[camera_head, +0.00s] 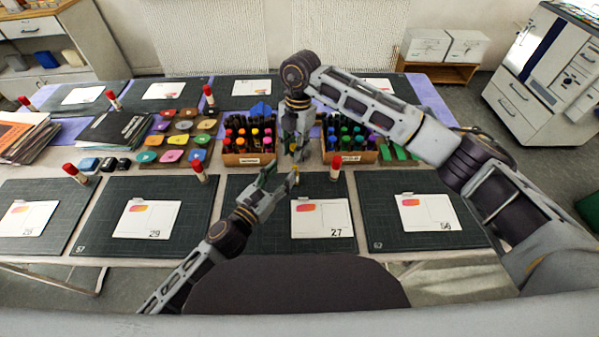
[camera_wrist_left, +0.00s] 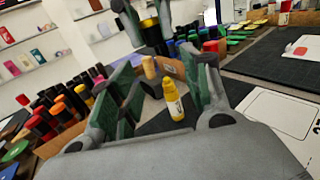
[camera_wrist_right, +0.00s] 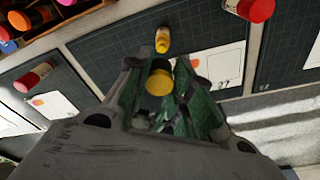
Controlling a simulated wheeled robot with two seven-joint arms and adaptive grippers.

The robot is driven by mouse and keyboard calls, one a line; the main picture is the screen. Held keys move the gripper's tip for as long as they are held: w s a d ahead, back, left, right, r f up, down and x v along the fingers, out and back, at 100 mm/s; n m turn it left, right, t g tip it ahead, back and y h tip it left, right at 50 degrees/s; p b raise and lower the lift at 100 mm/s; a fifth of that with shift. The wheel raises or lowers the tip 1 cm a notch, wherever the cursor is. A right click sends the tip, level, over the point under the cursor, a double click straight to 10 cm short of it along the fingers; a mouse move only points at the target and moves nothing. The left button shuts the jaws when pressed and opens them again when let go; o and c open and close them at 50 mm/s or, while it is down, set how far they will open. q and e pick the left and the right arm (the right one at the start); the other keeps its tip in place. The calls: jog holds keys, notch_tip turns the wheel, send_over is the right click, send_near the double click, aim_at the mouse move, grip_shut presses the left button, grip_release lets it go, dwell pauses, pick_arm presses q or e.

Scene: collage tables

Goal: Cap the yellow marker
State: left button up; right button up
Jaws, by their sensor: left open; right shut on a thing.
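A small yellow cylinder with a pale label, apparently the yellow marker (camera_wrist_left: 172,100), shows between the fingers of my left gripper (camera_wrist_left: 160,88) in the left wrist view. That gripper is open around it, with gaps on both sides. In the right wrist view the marker (camera_wrist_right: 162,40) is over the mat, beyond the tips of my right gripper (camera_wrist_right: 165,75). The right gripper is shut on a piece with a round yellow end (camera_wrist_right: 158,82) and a dark part; whether it is the cap is unclear. In the head view, my right gripper (camera_head: 297,140) is above and behind my left gripper (camera_head: 278,178).
Boxes of upright markers (camera_head: 249,158) (camera_head: 350,157) stand just behind the grippers. A red-capped glue stick (camera_head: 335,168) stands on the mat to the right. A card (camera_head: 320,218) lies in front. The dark mat (camera_head: 240,225) left of the card is bare.

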pick_arm(q)
jog(key=shift+f, duration=0.15)
dwell(0.4)
jog(key=shift+f, duration=3.75)
jog(key=shift+x, duration=3.7)
jog(key=shift+f, duration=0.1)
grip_shut()
